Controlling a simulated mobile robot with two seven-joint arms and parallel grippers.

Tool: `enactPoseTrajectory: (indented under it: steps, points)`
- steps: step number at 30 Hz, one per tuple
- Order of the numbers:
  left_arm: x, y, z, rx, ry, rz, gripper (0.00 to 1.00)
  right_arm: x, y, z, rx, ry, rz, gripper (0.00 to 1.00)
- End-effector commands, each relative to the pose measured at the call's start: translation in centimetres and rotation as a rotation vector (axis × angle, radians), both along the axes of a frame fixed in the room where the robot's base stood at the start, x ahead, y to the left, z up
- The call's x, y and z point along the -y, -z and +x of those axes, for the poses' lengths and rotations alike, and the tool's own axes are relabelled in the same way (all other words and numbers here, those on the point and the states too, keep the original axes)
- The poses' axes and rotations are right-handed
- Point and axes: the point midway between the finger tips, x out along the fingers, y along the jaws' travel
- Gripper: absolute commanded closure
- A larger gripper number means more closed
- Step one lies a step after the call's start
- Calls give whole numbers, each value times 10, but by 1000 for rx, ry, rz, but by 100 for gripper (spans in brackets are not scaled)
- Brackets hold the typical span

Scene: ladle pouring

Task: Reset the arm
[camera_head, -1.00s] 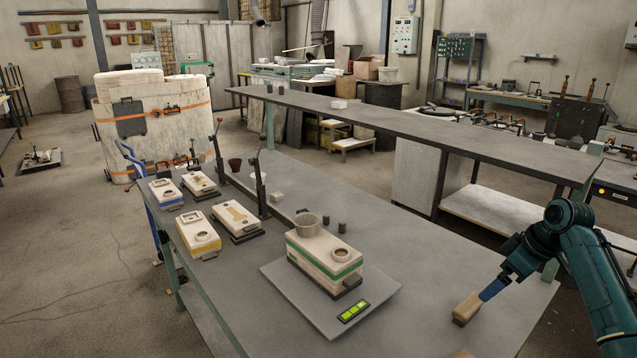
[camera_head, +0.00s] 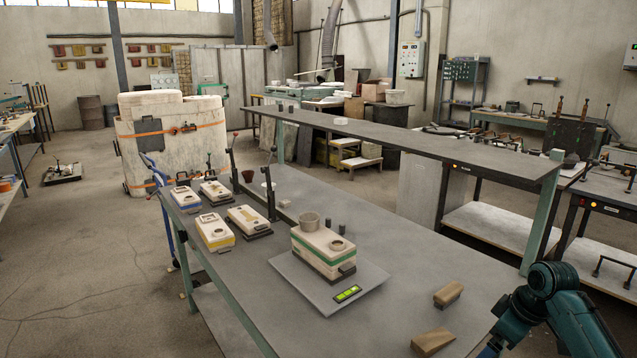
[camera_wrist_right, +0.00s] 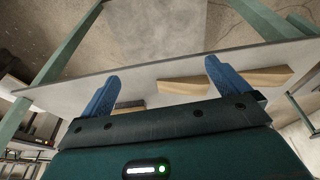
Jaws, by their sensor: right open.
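My right arm (camera_head: 548,305) comes in at the lower right of the head view, folded beside the table's near right corner. Its gripper is mostly cut off by the bottom edge there. In the right wrist view the right gripper (camera_wrist_right: 162,85) is open, its two blue fingers spread wide with nothing held between them. Two wooden blocks lie on the grey table: one (camera_head: 448,294) near the right edge, the other (camera_head: 432,341) closer to the front. Wooden pieces also show beyond the fingers in the wrist view (camera_wrist_right: 183,86). My left gripper is not in view.
A green-striped mould box (camera_head: 322,256) stands on a grey plate (camera_head: 318,301) with a lit green indicator. Several smaller moulds (camera_head: 215,232) stand at the left. A raised shelf (camera_head: 430,150) runs behind.

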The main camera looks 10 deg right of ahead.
Motion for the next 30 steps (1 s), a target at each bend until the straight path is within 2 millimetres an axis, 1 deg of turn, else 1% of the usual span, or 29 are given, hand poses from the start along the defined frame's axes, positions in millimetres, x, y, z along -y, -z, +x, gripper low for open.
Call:
enactPoseTrajectory:
  steps: [1,2,3,5,6,8,9,10,12,15,18,21,27,30]
  points:
    - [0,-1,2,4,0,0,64,-19,19,-11,-21,-8,-16,0]
    - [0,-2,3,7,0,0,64,-28,29,-18,-29,-7,-27,0]
    - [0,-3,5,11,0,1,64,-42,41,-28,-39,-6,-41,0]
    - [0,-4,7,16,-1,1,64,-65,60,-46,-52,-5,-59,0]
    - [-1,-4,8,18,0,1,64,-82,72,-60,-57,-1,-69,0]
    - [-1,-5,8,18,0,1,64,-109,88,-85,-60,11,-78,0]
    - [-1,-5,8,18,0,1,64,-128,95,-103,-58,22,-80,0]
    - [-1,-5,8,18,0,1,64,-140,99,-117,-55,34,-79,0]
    - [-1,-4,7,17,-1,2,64,-164,103,-143,-45,64,-73,0]
    - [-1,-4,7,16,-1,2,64,-189,101,-174,-28,112,-56,0]
    - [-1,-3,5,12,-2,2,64,-206,95,-198,-13,161,-38,0]
    - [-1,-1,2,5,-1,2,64,-219,87,-219,1,212,-18,0]
    - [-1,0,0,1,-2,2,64,-236,64,-254,25,326,20,0]
    - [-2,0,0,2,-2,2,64,-240,76,-240,81,308,40,0]
